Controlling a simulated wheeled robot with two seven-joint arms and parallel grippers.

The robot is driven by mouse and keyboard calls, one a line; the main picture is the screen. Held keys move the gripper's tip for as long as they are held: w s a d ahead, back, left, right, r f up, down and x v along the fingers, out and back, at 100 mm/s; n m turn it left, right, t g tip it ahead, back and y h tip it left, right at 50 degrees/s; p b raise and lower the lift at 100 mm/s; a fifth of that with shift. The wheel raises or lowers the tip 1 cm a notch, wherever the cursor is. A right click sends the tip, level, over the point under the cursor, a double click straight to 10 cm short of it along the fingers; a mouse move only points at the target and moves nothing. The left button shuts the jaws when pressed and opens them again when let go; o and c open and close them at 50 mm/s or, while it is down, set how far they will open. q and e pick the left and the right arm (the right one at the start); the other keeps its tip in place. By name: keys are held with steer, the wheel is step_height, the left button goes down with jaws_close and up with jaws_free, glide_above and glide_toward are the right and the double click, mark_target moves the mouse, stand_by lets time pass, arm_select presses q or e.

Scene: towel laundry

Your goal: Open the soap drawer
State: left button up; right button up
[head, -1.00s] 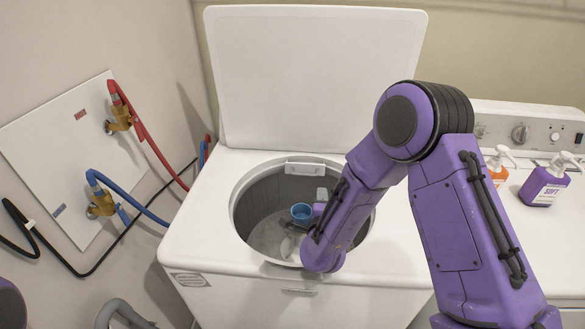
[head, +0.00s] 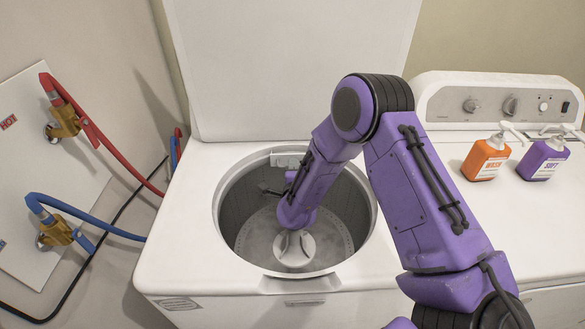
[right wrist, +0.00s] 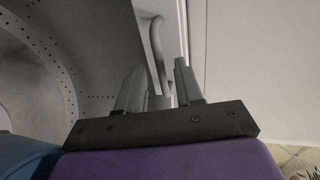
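The soap drawer (head: 287,160) is a small white piece with a handle at the back inner rim of the washer tub. Its curved handle (right wrist: 157,45) shows in the right wrist view, ahead of and between the finger lines. My right gripper (head: 268,188) reaches down into the tub mouth, just below and left of the drawer, partly hidden by my arm. In the right wrist view my right gripper (right wrist: 160,88) has its two fingers apart. I cannot tell whether they touch the handle. My left gripper is out of view.
The washer's lid (head: 290,65) stands open behind the tub. The tub (head: 240,225) has a central agitator (head: 294,248). An orange bottle (head: 485,158) and a purple bottle (head: 543,158) stand on the machine at right. Red and blue hoses (head: 95,220) hang at left.

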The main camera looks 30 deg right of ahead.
steer(key=shift+r, duration=0.1)
jaws_close()
stand_by(1.4)
